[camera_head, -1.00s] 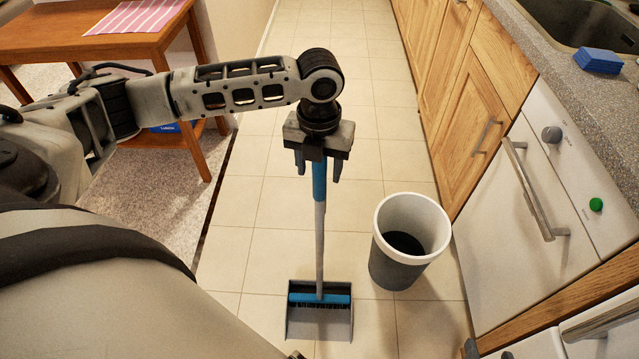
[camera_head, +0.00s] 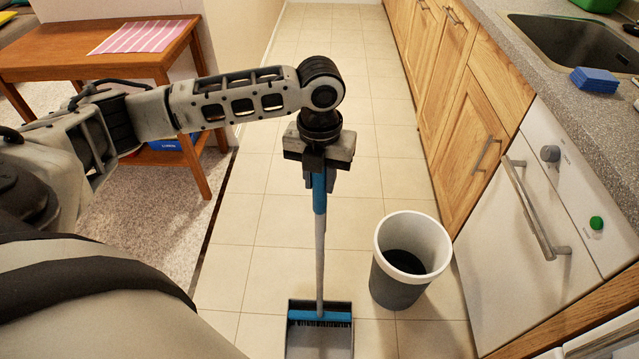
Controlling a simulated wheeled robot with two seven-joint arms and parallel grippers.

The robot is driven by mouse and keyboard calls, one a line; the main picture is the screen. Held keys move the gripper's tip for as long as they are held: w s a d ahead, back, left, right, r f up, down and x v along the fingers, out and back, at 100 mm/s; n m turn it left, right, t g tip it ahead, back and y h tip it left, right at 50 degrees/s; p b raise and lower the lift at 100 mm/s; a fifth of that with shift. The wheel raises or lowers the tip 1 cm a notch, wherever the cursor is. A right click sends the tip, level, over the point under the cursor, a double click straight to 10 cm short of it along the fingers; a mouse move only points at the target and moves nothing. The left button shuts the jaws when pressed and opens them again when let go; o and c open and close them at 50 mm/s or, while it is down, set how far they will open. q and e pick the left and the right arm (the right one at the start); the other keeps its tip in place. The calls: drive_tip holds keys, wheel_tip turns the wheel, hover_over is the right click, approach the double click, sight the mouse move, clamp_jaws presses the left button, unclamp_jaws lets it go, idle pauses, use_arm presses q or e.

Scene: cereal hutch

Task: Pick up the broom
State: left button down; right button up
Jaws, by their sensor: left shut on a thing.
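The broom (camera_head: 320,238) stands upright, with a blue upper grip, a grey stick and a blue head with dark bristles at the bottom. Its head is at a grey dustpan (camera_head: 320,342) low in the view, partly cut off by the bottom edge. My left gripper (camera_head: 319,182) points down over the top of the broom and is shut on its blue grip. The gripper body hides the top end of the handle. I cannot tell whether the bristles touch the dustpan or the floor. My right gripper is not in view.
A grey and white bin (camera_head: 393,287) stands on the tiles just right of the broom. Wooden cabinets (camera_head: 470,130) and a white dishwasher (camera_head: 520,230) line the right side. A wooden table (camera_head: 90,66) is at the left. The tiled floor beyond is clear.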

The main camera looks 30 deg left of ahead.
use_arm(q)
drive_tip(key=s+d+r+p, duration=0.1)
drive_tip(key=s+d+r, duration=0.5)
drive_tip(key=s+r, duration=0.5)
drive_tip(key=shift+s+p, duration=0.35)
drive_tip(key=shift+s, duration=0.6)
idle(0.5)
